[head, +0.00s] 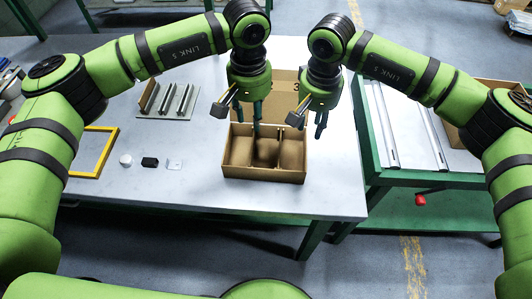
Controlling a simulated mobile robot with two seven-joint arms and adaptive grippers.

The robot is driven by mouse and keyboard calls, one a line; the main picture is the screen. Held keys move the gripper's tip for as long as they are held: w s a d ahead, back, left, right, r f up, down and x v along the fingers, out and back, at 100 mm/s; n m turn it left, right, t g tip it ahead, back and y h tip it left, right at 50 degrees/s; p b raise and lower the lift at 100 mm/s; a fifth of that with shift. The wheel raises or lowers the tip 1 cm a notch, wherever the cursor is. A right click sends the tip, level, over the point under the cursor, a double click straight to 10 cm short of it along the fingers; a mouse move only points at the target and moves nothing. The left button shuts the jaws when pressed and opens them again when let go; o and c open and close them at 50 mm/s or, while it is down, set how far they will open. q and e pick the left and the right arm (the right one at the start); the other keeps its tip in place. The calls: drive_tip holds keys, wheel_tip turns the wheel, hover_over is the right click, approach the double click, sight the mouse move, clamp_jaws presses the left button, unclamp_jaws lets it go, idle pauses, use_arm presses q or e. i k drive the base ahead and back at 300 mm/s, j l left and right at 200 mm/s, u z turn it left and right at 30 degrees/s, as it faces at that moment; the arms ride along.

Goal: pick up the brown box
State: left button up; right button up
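The brown box (263,174) is an open-topped cardboard box with dividers, near the front edge of the white table. My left gripper (248,123) points down over its back part. Its fingers are apart, and one tip overlaps the box's inside. My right gripper (312,127) points down at the box's back right corner. Its fingers look apart, with one to the right of the box. I cannot tell whether either gripper touches the box. The grippers partly hide its back edge.
Another cardboard piece marked 3 (283,78) stands behind. On the white table (200,190) are a yellow frame (106,152), a plate with upright metal strips (168,100) and small parts (150,162). A green-edged bench (425,177) with metal rails (382,125) stands at right.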

sight(294, 149)
drive_tip(key=k, duration=1.5)
